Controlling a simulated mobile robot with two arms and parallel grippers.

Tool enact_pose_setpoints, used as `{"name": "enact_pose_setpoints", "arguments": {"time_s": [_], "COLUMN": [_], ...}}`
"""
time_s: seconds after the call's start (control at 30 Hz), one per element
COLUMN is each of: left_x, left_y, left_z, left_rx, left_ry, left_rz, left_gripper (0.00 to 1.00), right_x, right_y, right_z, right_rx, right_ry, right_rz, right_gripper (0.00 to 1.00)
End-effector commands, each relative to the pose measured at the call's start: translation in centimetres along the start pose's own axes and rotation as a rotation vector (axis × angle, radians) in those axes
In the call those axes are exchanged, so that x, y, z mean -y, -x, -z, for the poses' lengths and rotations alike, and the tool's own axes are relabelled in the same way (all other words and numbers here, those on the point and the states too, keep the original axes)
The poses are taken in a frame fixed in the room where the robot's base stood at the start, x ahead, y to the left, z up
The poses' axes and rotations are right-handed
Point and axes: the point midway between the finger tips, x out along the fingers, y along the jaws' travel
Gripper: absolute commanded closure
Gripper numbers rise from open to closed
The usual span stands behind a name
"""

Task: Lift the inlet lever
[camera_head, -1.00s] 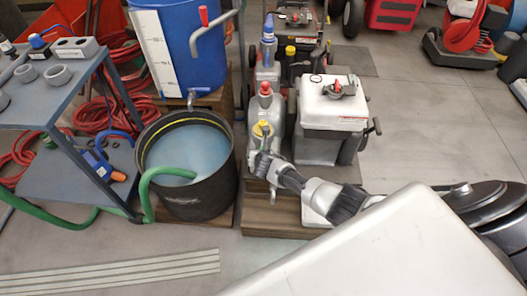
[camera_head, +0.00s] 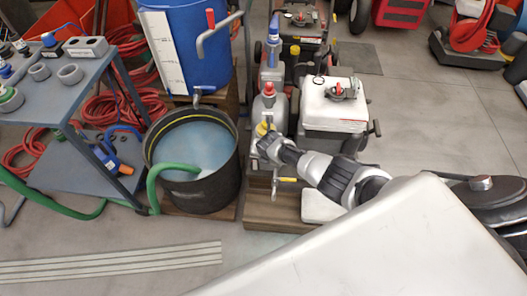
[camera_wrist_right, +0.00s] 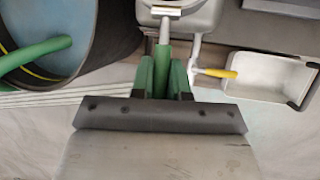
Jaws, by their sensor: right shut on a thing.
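A grey tank unit with red and yellow caps (camera_head: 268,103) stands on a wooden block, left of a white box-shaped tank. A lever with a yellow grip (camera_head: 288,180) sticks out sideways from a pipe low on its front; it also shows in the right wrist view (camera_wrist_right: 217,73). I cannot tell for certain which lever is the inlet lever. My right gripper (camera_wrist_right: 164,70) has its green fingers shut on a thin grey metal stem (camera_wrist_right: 164,32), left of the yellow grip and apart from it. In the head view its fingertips are hidden by my wrist. My left gripper is not in view.
A black tub (camera_head: 210,185) of water with a green hose stands left of the unit. A blue drum (camera_head: 190,45) with a red-tipped handle is behind it. A white tray (camera_wrist_right: 262,80) lies right of the yellow grip. The floor at right is largely clear.

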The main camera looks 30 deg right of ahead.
Motion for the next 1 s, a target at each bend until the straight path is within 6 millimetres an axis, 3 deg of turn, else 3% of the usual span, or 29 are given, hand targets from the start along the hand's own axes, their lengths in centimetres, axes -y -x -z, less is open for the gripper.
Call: {"name": "enact_pose_setpoints", "arguments": {"time_s": [0.4,0.97,1.0], "left_x": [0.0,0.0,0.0], "left_y": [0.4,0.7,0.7], "left_z": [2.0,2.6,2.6], "left_rx": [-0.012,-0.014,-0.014], "left_ry": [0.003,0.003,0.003], "left_rz": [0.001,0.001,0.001], "left_gripper": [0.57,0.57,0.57], "right_x": [-0.1,-0.1,-0.1], "right_y": [0.8,1.0,1.0], "right_z": [-0.6,-0.7,-0.7], "right_rx": [-0.173,-0.205,-0.205], "right_ry": [-0.032,-0.038,-0.038], "right_rz": [0.017,0.02,0.02], "right_gripper": [1.0,1.0,0.83]}}
